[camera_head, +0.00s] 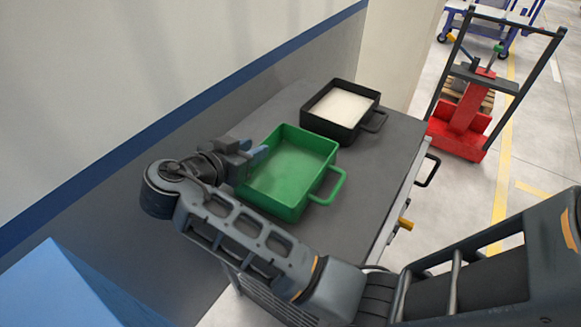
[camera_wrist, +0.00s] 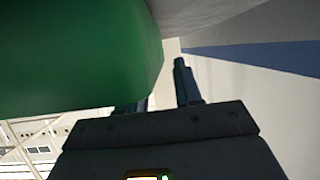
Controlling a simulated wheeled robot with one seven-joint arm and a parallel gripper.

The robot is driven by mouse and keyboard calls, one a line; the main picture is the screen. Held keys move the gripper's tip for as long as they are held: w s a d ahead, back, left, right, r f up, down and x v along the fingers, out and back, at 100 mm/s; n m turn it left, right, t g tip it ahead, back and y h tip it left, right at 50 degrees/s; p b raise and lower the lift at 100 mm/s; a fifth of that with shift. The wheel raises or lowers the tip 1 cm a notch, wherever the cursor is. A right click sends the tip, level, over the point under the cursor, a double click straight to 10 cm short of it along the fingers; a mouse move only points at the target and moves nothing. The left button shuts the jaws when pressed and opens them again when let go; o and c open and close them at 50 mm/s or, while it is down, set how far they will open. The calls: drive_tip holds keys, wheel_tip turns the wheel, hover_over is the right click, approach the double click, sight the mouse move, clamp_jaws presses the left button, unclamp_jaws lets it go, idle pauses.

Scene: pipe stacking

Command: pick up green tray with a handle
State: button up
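The green tray (camera_head: 290,165) stands on the dark table top, its loop handle (camera_head: 331,187) sticking out to the right. My gripper (camera_head: 254,153) is at the tray's left rim, on the side opposite the handle. In the wrist view the green tray (camera_wrist: 75,55) fills the upper left. My gripper (camera_wrist: 163,85) has its fingers apart with a gap between them. One finger shows clear of the tray; the other is mostly hidden by it. I cannot tell whether the tray wall lies between the fingers.
A black tray (camera_head: 340,112) with a pale inside and a handle stands behind the green tray on the table (camera_head: 375,180). A wall with a blue stripe runs along the left. A blue object (camera_head: 60,285) is at front left. A red cart (camera_head: 465,125) stands beyond on the floor.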

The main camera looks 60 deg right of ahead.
drive_tip(key=shift+d+f, duration=0.3)
drive_tip(key=shift+d, duration=0.3)
drive_tip(key=shift+c, duration=0.3)
clamp_jaws()
idle(0.7)
